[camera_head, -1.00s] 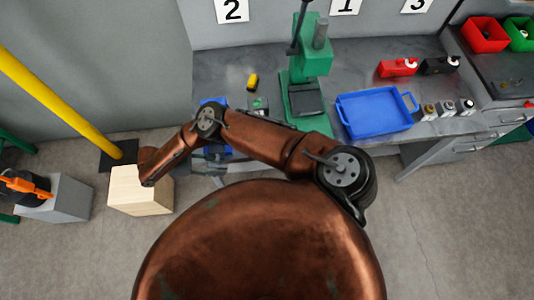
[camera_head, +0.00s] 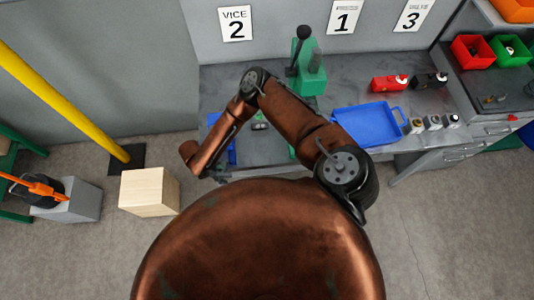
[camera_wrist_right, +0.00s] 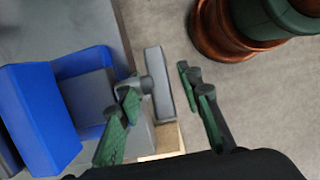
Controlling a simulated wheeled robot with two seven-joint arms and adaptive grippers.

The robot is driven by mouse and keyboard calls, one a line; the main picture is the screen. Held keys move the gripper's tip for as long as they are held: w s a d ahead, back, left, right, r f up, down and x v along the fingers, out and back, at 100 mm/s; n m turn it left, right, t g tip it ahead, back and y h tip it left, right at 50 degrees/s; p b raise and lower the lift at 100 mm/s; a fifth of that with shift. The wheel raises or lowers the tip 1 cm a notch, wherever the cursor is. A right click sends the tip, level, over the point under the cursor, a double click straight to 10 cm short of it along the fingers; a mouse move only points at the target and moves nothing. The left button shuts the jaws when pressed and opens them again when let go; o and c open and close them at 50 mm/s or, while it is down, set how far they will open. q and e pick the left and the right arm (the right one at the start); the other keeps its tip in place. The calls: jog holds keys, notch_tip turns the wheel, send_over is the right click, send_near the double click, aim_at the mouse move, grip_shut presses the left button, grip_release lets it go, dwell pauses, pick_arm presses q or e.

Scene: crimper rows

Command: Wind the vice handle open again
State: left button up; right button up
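The blue vice (camera_wrist_right: 38,110) is at the left of the right wrist view, with a grey screw end and a grey bar handle (camera_wrist_right: 153,60) at its front. In the head view blue parts of the vice (camera_head: 214,120) show at the bench's front left, partly covered by my right arm. My right gripper (camera_wrist_right: 157,84) is open, its green-padded fingers on either side of the handle bar. A gap shows at the right finger; whether the left one touches cannot be told. My left gripper is not in view.
A green press (camera_head: 308,75) and a blue tray (camera_head: 366,124) stand on the bench right of the vice. A pale wooden block (camera_head: 148,190) is on the floor at left, near a yellow post (camera_head: 70,108). Open floor lies in front of the bench.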

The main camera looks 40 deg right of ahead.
jog(key=shift+s+d+r+t+y+p, duration=0.15)
jog(key=shift+t+y+p, duration=0.3)
jog(key=shift+y, duration=0.25)
jog(key=shift+t+y, duration=0.65)
jog(key=shift+y, duration=0.25)
jog(key=shift+t+y, duration=1.4)
jog(key=shift+y, duration=0.7)
jog(key=shift+t+y, duration=0.6)
jog(key=shift+y, duration=0.2)
jog(key=shift+t+y, duration=0.4)
jog(key=shift+y, duration=0.2)
jog(key=shift+t+y, duration=0.4)
jog(key=shift+y, duration=0.2)
